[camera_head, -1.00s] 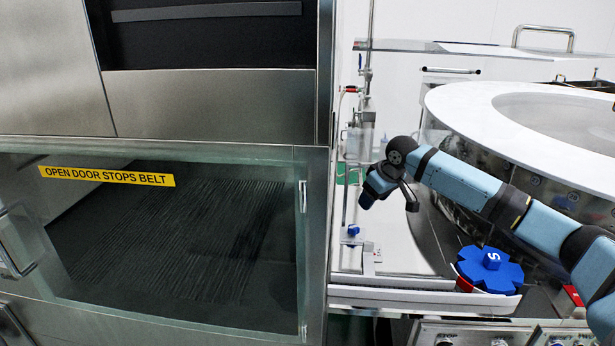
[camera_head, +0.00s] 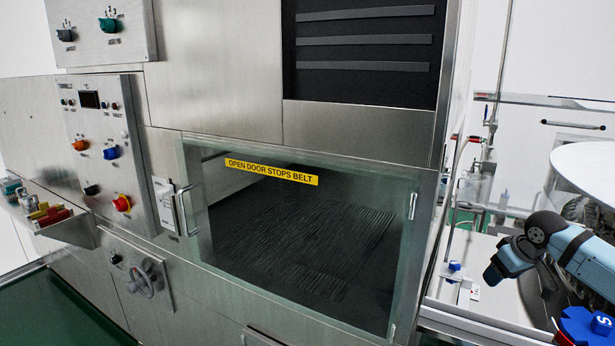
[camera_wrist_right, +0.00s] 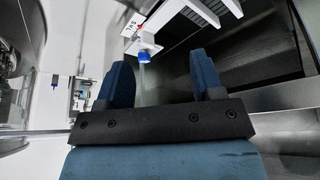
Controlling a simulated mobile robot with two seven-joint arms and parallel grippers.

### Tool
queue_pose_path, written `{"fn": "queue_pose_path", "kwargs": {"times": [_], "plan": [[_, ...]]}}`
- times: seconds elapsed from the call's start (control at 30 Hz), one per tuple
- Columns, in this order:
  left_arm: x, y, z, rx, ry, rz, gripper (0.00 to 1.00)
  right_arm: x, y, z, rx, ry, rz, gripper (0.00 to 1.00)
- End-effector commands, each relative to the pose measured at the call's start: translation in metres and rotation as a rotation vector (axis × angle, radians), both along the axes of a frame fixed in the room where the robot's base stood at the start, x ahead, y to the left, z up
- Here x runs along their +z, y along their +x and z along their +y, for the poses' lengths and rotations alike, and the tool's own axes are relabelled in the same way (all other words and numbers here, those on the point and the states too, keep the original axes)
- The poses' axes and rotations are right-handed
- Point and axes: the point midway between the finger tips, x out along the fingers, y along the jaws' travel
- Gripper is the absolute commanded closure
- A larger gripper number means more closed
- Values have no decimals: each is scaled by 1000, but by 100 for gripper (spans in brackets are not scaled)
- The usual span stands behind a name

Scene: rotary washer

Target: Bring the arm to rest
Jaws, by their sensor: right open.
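My right arm comes in from the right edge of the head view. Its gripper (camera_head: 507,262) hangs at its left end, beside the right side of the steel machine. In the right wrist view, my right gripper (camera_wrist_right: 160,85) shows two blue fingers standing apart with nothing between them. Beyond the fingers are a small blue knob (camera_wrist_right: 148,50) and a white bracket (camera_wrist_right: 190,12). My left gripper is in neither view.
The steel machine has a glass door (camera_head: 300,240) with a yellow label (camera_head: 271,172) and a control panel (camera_head: 103,150). A blue star-shaped knob (camera_head: 585,327) sits below my right arm. A round white-topped drum (camera_head: 590,165) stands at the right edge.

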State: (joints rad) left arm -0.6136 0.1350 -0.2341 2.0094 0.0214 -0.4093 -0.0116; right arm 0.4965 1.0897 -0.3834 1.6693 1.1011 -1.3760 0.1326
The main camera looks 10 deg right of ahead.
Motion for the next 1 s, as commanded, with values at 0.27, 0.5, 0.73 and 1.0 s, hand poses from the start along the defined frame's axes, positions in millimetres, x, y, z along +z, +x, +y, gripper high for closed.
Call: {"fn": "queue_pose_path", "kwargs": {"times": [0.27,0.5,0.73,1.0], "plan": [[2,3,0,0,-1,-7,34,-106,-51,119,182,-17,62,39],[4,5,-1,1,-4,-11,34,-175,-152,237,285,-1,60,39],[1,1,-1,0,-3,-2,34,-182,-245,292,226,7,43,39],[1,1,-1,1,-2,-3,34,-169,-309,302,110,-11,57,39]]}}
